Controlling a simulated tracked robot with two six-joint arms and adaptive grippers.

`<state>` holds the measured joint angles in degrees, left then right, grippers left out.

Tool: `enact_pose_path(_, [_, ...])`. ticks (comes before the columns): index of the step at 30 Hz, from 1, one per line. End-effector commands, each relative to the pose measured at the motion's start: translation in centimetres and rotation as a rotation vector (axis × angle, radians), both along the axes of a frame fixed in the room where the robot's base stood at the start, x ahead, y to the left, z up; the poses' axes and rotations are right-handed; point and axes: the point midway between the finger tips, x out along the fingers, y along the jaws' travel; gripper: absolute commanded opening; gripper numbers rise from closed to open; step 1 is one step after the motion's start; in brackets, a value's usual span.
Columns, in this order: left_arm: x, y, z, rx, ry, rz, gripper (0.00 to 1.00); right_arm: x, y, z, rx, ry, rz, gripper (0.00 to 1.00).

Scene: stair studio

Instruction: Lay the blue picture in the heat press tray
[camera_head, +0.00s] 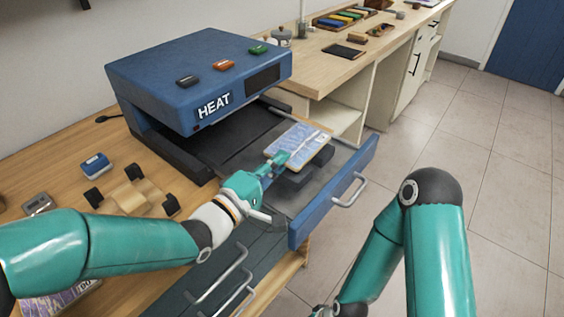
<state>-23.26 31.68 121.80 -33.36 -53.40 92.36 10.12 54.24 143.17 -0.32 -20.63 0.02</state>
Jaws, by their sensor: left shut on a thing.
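The heat press tray (328,190) is a grey drawer with a blue front and a metal handle. It is pulled out from under the blue press (190,75) marked HEAT. My left gripper (278,162) is shut on the near left edge of a thin panel, the blue picture (298,143), with a blue-lilac face and a tan edge. The picture is over the tray, above a dark block; I cannot tell whether it touches. My right arm is at the lower right, its gripper outside the frame.
Another printed picture (60,297) lies at the lower left, partly behind my left arm. A wooden holder with black ends (133,193) and a small blue box (96,165) sit on the bench. Several coloured items stand on the counter behind. The floor at right is clear.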

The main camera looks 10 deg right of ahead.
Motion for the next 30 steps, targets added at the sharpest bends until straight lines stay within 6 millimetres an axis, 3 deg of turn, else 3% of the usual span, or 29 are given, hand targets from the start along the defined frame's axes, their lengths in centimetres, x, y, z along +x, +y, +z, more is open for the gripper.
enact_pose_path(1, [-0.53,-0.10,-2.17,0.044,0.023,-0.013,0.00,0.00,0.00,-0.21,0.000,0.000,0.000,0.22])
enact_pose_path(4, [-0.52,-0.10,-2.21,0.044,0.023,-0.013,0.00,0.00,0.00,-0.26,0.000,0.000,0.000,0.22])
enact_pose_path(6, [-0.52,-0.10,-2.19,0.044,0.023,-0.013,0.17,0.00,0.00,-0.24,0.000,0.000,0.000,0.22])
enact_pose_path(10, [-0.53,-0.11,-2.19,0.045,0.022,-0.013,0.38,0.00,0.00,-0.24,0.000,0.000,0.000,0.22])
enact_pose_path(30, [-0.46,-0.07,-1.93,0.039,0.029,-0.009,0.38,0.00,0.00,-0.01,0.000,0.000,0.000,0.22])
